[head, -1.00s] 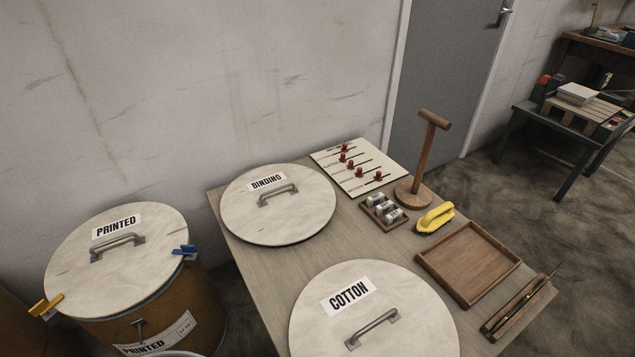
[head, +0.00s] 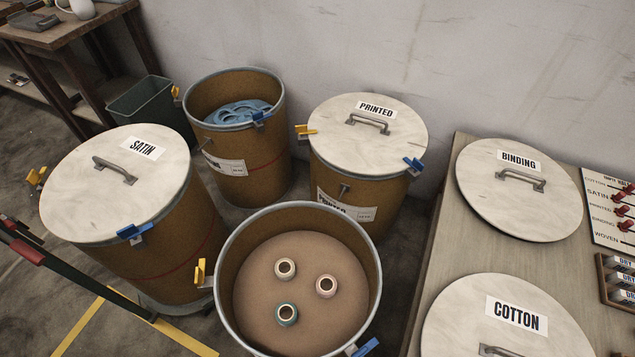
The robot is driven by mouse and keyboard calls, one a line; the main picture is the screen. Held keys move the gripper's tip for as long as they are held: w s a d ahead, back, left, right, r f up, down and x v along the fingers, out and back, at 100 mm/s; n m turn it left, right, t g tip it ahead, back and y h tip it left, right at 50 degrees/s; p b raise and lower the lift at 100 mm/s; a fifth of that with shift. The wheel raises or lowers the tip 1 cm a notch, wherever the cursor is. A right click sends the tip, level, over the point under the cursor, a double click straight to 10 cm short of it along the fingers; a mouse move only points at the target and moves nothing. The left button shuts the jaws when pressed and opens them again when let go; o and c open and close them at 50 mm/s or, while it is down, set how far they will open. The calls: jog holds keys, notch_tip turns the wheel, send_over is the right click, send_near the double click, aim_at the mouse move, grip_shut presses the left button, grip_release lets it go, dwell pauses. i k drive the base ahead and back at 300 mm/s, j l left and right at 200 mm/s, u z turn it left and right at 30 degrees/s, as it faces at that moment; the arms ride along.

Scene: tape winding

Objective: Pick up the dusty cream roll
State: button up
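A cream roll (head: 285,268) lies on the brown floor inside an open drum (head: 228,262) at the lower middle of the head view. A pinkish roll (head: 326,286) lies to its right and a grey-green roll (head: 287,314) lies below it, all apart from each other. The hollow core of each roll faces up. Whether the cream roll is dusty is too small to tell. My gripper is not in view.
Lidded drums marked SATIN (head: 75,195) and PRINTED (head: 333,134) stand around the open drum, with another open drum (head: 272,140) holding blue material behind. A table (head: 448,235) with BINDING (head: 525,205) and COTTON (head: 470,310) lids is at right. A dark bar (head: 75,280) crosses the lower left.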

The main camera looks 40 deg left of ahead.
aim_at(284, 262)
jog(key=k+u, duration=0.35)
jog(key=u, duration=0.15)
jog(key=k+j+u, duration=0.1)
jog(key=k+u, duration=0.35)
jog(key=i, duration=0.05)
